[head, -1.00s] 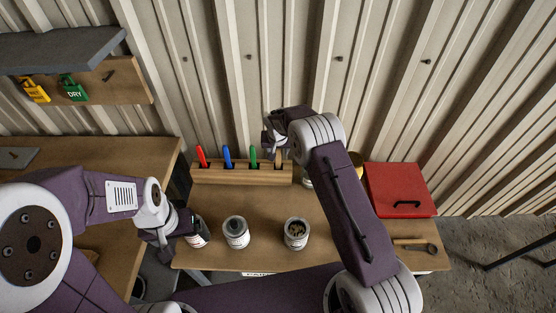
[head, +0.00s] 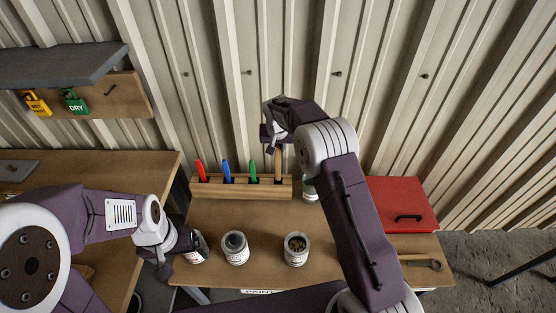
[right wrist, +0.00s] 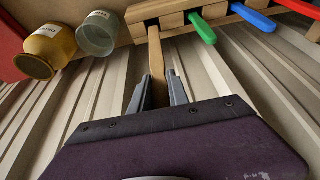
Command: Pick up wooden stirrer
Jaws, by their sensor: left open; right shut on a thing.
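The wooden stirrer (head: 278,163) is a pale flat stick, upright at the right end of the wooden rack (head: 225,187). My right gripper (head: 275,140) is above the rack, shut on the stirrer's upper part. In the right wrist view the stirrer (right wrist: 156,62) runs from between the fingers (right wrist: 160,88) to the rack's end slot. I cannot tell whether its lower end is still inside the slot. My left gripper (head: 178,254) is open beside a labelled can (head: 197,250) at the table's left edge.
Red (head: 201,171), blue (head: 227,172) and green (head: 252,171) handles stand in the rack. Two cans (head: 235,248) (head: 296,249) stand in front. A red box (head: 400,204) is at right. A jar (head: 310,188) stands beside the rack, near my right arm.

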